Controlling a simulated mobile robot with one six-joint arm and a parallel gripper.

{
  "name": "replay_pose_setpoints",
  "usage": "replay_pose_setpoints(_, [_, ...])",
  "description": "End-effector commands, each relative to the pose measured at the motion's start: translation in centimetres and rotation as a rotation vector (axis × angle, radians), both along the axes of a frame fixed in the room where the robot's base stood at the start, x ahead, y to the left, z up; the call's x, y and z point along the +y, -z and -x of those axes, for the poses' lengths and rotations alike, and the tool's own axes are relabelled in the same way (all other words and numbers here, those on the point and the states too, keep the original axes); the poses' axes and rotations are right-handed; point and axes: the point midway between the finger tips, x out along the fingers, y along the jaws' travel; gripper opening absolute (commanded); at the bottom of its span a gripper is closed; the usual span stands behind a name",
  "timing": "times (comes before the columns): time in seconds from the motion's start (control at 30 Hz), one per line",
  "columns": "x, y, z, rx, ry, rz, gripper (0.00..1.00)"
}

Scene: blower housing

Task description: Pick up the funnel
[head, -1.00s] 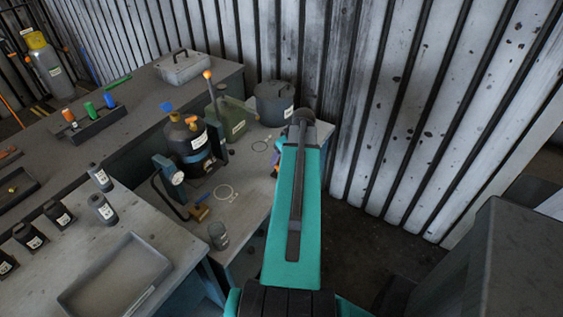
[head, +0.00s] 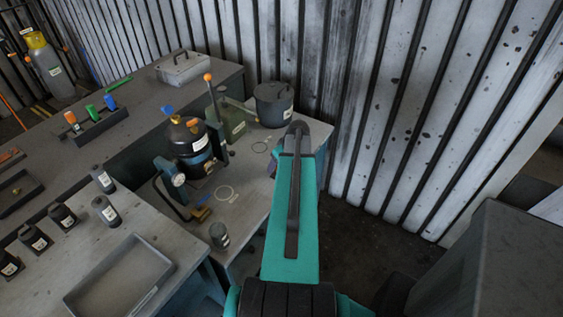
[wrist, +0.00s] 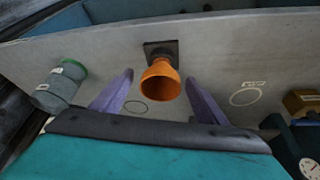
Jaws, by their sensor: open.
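The orange funnel (wrist: 160,84) shows in the wrist view, with its wide mouth towards the camera. A dark square piece (wrist: 161,50) lies just behind it on the grey bench. My gripper (wrist: 159,79) is open, with one purple finger on each side of the funnel in the picture. Bench shows between the funnel and each finger, and I see no contact. I cannot tell how far the fingertips are from it in depth. In the head view I do not make out the funnel, and my arm covers part of the bench there.
Drawn circles mark the bench, one at the right in the wrist view (wrist: 245,96). A dark lidded pot (head: 273,104), a green can (head: 229,121) and a clamped dark bottle (head: 189,140) stand near my arm. A small grey jar (head: 219,235) stands at the bench's front.

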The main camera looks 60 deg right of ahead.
Motion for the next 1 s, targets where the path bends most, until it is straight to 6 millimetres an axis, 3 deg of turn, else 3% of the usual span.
replay_pose_setpoints(0.67, [0.01,0.52,-0.26,0.000,-0.001,0.000,0.67])
replay_pose_setpoints(0.9, [0.01,0.52,-0.28,0.000,-0.002,0.001,0.32])
replay_pose_setpoints(1.0, [0.02,0.51,-0.29,0.000,-0.002,0.001,0.32])
